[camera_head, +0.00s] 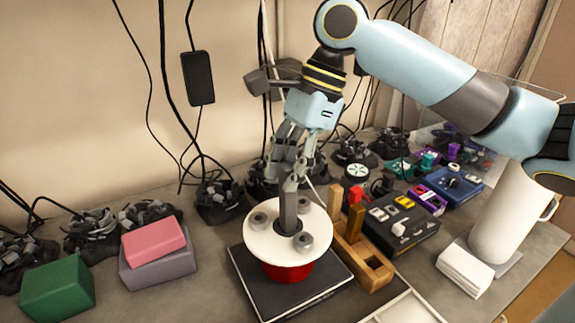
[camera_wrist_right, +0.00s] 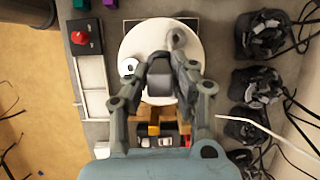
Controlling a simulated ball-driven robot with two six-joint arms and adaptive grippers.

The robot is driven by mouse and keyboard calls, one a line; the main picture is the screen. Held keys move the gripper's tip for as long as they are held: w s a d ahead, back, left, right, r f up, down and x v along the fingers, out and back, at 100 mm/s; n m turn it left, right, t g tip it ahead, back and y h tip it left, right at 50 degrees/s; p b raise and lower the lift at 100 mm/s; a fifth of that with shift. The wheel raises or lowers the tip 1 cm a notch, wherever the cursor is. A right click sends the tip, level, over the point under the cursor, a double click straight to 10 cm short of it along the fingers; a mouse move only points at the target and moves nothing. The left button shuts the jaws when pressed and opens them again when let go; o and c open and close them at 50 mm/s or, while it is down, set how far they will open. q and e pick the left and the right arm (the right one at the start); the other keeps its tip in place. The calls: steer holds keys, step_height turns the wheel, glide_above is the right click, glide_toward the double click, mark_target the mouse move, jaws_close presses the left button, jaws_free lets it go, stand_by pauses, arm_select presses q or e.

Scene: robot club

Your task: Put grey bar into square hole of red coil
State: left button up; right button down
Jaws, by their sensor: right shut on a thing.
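My right gripper (camera_head: 291,178) is shut on the upper part of the grey bar (camera_head: 289,208). The bar stands close to upright over the middle of the red coil (camera_head: 287,271). The coil has a round white top (camera_head: 262,243) with grey knobs around its centre. The bar's lower end meets a dark patch at the centre of the top; I cannot tell whether it is inside the square hole or just above it. In the right wrist view the gripper (camera_wrist_right: 168,72) and bar (camera_wrist_right: 161,88) are over the white top (camera_wrist_right: 148,42). My left gripper is not in view.
The coil stands on a black square base (camera_head: 325,280). A wooden holder (camera_head: 372,275) is close on its right, with a black box (camera_head: 400,232) beyond. Pink (camera_head: 153,238) and green (camera_head: 57,290) blocks are at left. Several dark clustered items and cables line the wall.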

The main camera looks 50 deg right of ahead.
mark_target(282, 206)
steer(key=shift+f, duration=1.95)
stand_by(0.4)
steer(key=c, duration=1)
jaws_free()
steer(key=shift+c, duration=0.2)
